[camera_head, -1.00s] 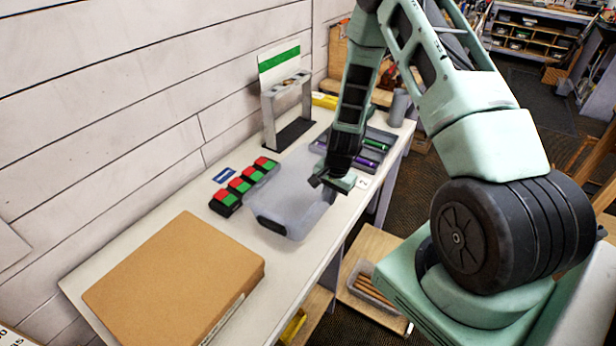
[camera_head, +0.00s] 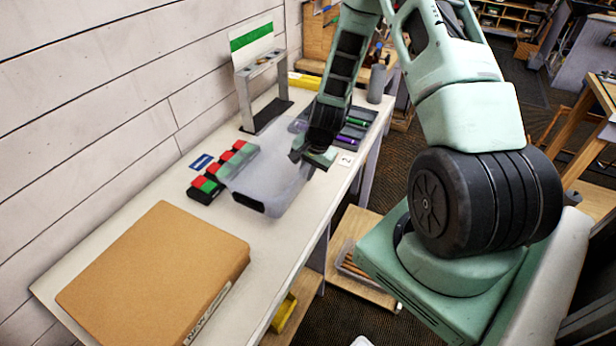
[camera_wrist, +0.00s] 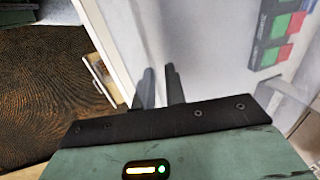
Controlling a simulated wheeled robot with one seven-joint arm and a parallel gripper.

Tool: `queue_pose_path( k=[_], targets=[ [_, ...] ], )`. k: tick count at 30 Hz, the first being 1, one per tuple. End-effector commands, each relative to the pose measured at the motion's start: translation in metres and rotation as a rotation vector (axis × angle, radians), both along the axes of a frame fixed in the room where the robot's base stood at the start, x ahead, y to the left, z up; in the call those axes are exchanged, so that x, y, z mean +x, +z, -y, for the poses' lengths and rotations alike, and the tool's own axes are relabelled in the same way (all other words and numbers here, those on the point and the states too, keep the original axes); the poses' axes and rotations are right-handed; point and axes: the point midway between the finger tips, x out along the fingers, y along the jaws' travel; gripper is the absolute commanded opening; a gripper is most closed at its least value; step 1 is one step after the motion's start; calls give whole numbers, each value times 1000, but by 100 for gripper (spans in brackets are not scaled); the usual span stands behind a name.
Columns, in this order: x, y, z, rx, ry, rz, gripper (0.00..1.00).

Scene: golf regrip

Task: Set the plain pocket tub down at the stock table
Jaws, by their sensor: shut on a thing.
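My gripper (camera_head: 311,166) is shut on the tub's right side. In the wrist view my two dark fingers (camera_wrist: 160,86) stand close together, and the tub's outline is hard to make out against the pale surface.
Several red and green blocks (camera_head: 222,172) stand left of the tub. A large cardboard box (camera_head: 155,275) fills the table's near end. Behind are a grey stand (camera_head: 262,90) and a dark tray with green and purple items (camera_head: 356,122). A lower wooden shelf (camera_head: 352,232) juts out at right.

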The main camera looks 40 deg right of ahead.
Motion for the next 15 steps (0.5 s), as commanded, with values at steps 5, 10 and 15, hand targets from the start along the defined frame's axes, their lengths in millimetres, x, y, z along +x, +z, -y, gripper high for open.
queue_pose_path(
  k=[5,10,15],
  targets=[
    [0,-23,-1,0,1,-4,0],
    [0,-39,-1,-1,1,-4,0],
    [0,-54,-1,-1,1,-4,0]
  ],
)
